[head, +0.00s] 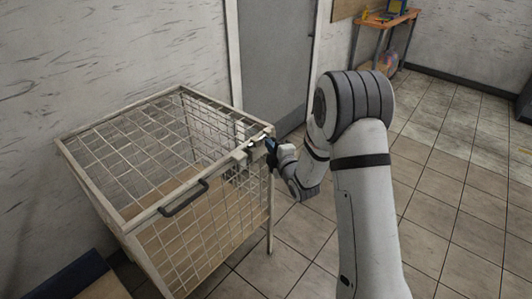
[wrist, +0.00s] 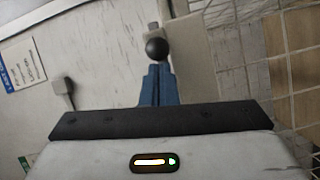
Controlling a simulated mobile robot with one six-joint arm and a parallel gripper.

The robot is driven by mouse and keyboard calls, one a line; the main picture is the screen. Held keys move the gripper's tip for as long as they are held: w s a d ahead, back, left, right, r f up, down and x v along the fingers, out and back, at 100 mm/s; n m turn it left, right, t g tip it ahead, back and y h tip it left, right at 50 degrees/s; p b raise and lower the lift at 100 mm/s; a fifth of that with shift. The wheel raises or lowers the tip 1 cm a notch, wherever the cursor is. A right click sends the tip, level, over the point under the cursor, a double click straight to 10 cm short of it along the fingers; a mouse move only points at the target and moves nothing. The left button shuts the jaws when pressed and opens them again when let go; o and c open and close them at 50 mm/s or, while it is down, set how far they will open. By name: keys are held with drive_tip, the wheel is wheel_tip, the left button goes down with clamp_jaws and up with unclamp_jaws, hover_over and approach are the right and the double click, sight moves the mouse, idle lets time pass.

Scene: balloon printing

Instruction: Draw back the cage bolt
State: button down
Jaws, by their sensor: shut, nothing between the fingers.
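The wire cage (head: 190,222) stands left of centre in the head view, with a pale frame and mesh top and sides. The cage bolt (head: 258,138) is a small metallic piece at its upper right corner. In the wrist view the bolt's round black knob (wrist: 157,48) sits just beyond my fingertips. My gripper (head: 270,146) is at that corner of the cage. Its blue fingers (wrist: 158,78) are shut together and empty. They point at the knob; I cannot tell whether they touch it. Much of the bolt is hidden behind the fingers and knob.
A dark handle (head: 184,197) is on the cage's front top edge. A grey door (head: 277,65) stands behind the cage. A workbench (head: 386,20) is at the back right. The tiled floor (head: 455,205) on the right is clear.

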sight(256, 142)
drive_tip(key=shift+s+a+b, duration=0.2)
drive_tip(key=shift+b, duration=0.2)
drive_tip(key=shift+s+a+r+b, duration=0.1)
drive_tip(key=shift+s+a+b, duration=0.9)
drive_tip(key=shift+a+b, duration=0.15)
drive_tip(key=b+v, duration=0.1)
drive_tip(key=v, duration=0.9)
drive_tip(key=shift+r, duration=0.3)
drive_tip(key=shift+s+a, duration=0.1)
